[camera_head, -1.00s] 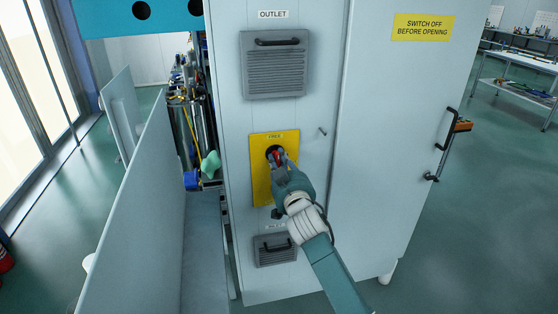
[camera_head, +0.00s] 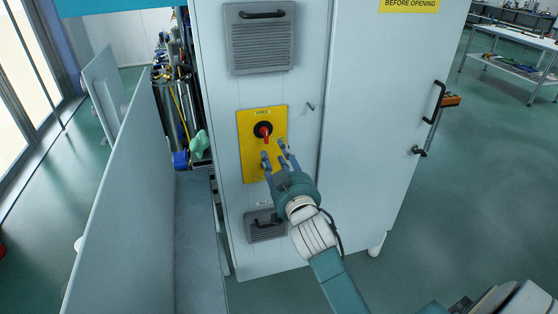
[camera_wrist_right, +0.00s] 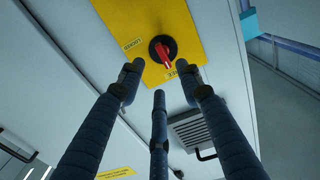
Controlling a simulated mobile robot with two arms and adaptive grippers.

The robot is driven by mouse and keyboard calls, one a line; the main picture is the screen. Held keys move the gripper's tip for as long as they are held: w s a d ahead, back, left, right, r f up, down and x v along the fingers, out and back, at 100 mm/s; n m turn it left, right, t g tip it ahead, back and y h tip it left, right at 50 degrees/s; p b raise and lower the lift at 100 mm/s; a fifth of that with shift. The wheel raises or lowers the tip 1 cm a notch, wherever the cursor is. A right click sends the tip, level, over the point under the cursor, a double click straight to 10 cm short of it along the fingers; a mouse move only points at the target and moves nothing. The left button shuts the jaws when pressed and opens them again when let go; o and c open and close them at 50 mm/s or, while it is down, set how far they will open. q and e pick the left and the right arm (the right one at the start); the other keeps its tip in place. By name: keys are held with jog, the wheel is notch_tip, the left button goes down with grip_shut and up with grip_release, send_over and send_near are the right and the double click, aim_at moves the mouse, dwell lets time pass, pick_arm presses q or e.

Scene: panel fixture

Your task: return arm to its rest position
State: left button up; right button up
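My right gripper (camera_head: 274,160) is open and empty in front of the cabinet, just below the red switch handle (camera_head: 265,132). My left gripper is not in view.
A pale partition (camera_head: 115,215) stands at the left. A shelf with tools (camera_head: 178,95) is beside the cabinet. Open floor (camera_head: 490,190) lies to the right.

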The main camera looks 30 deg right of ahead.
jog(key=shift+v, duration=0.95)
jog(key=s+a+f+n+g+y, duration=0.1)
jog(key=s+a+f+g+y, duration=0.15)
jog(key=f, duration=1.35)
jog(key=s+a+f+n+g+y, duration=0.1)
jog(key=a+f+n+g, duration=0.15)
jog(key=f, duration=1.35)
jog(key=s+a+f+g, duration=0.3)
jog(key=s+f, duration=0.5)
jog(key=f, duration=0.5)
jog(key=s+a+f+n+g+y, duration=0.1)
jog(key=s+f+g, duration=0.4)
jog(key=s+f, duration=1.3)
jog(key=s+f+g, duration=0.1)
jog(key=s+f, duration=0.1)
jog(key=s, duration=0.9)
jog(key=s+f+g, duration=0.2)
jog(key=s+f, duration=0.1)
jog(key=s, duration=0.8)
jog(key=shift+n, duration=0.35)
